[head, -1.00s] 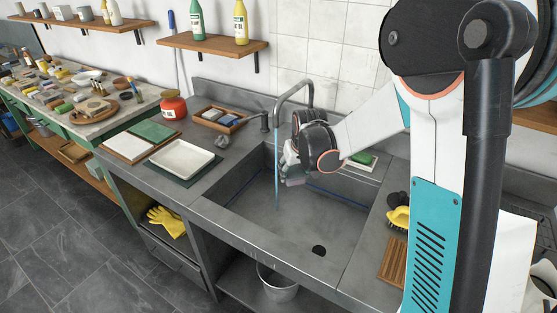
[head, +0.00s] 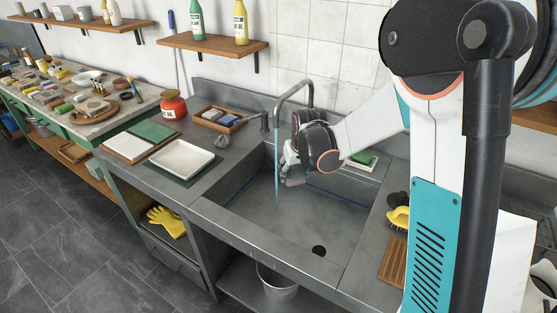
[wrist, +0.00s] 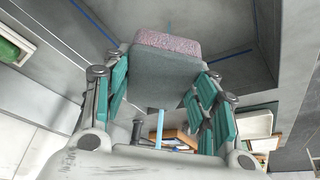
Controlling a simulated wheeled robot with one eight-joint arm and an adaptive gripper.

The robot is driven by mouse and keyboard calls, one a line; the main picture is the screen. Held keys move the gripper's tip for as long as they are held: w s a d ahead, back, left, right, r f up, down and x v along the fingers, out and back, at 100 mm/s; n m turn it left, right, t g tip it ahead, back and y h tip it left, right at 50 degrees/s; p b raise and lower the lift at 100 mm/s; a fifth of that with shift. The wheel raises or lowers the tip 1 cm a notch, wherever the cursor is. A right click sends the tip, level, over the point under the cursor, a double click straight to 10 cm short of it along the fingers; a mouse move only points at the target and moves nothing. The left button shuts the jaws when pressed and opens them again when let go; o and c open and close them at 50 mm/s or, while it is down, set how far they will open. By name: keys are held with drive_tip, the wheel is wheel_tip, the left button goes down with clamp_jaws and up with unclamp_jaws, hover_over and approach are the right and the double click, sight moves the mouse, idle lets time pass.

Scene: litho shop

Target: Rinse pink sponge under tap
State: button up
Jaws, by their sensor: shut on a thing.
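The pink sponge (wrist: 168,42) shows in the wrist view, with a pink far edge and a grey broad face. My gripper (wrist: 163,78) is shut on it, with the teal finger pads at its left and right sides. In the head view my gripper (head: 291,172) hangs over the sink basin (head: 305,222), just right of the water. The sponge is hard to make out there. The curved grey tap (head: 293,86) stands at the back of the sink. A thin blue stream of water (head: 277,165) falls from it. I cannot tell whether the water touches the sponge.
A white tray (head: 181,159) and a wooden box (head: 216,120) lie left of the sink. A yellow brush (head: 398,217) and a slatted wooden rack (head: 392,262) lie on the right counter. The basin floor is clear around the drain.

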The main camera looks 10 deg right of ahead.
drive_tip(key=shift+s+d+r+p, duration=0.2)
drive_tip(key=shift+s+r+p, duration=0.25)
drive_tip(key=shift+s+r, duration=0.3)
drive_tip(key=shift+s+d+r+p, duration=0.15)
drive_tip(key=shift+s+r+p, duration=0.4)
drive_tip(key=shift+s, duration=0.35)
drive_tip(key=shift+s+d+r+p, duration=0.2)
drive_tip(key=shift+s+r+p, duration=0.15)
drive_tip(key=shift+s+r, duration=0.4)
drive_tip(key=shift+s, duration=0.1)
drive_tip(key=shift+f, duration=0.1)
